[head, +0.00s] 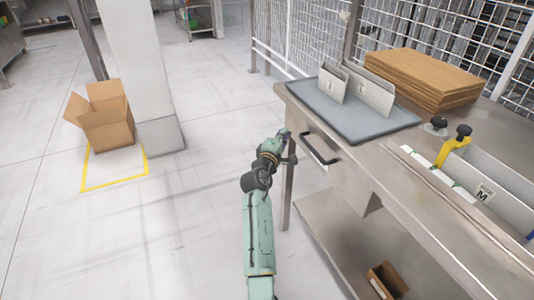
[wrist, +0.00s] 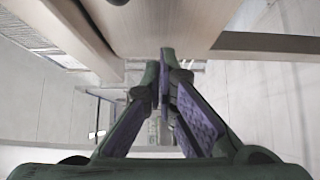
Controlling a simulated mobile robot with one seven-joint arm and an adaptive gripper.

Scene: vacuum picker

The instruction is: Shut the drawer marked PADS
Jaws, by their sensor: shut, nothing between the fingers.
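A drawer (head: 345,172) with a dark bar handle (head: 320,149) is set under the top of the steel workbench (head: 405,205). I cannot read a PADS marking on it, and I cannot tell how far it stands out. My gripper (head: 286,134) is beside the bench corner, left of the handle. In the wrist view my gripper (wrist: 166,58) is shut and empty, its fingertips together close under a pale metal surface (wrist: 175,25). I cannot tell whether they touch it.
On the bench are a grey mat (head: 350,125) with upright dividers, stacked cardboard (head: 425,75), and a bin (head: 490,200) marked M. A small open box (head: 385,280) sits on the lower shelf. A carton (head: 103,118) stands by a pillar. The floor left of my arm is clear.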

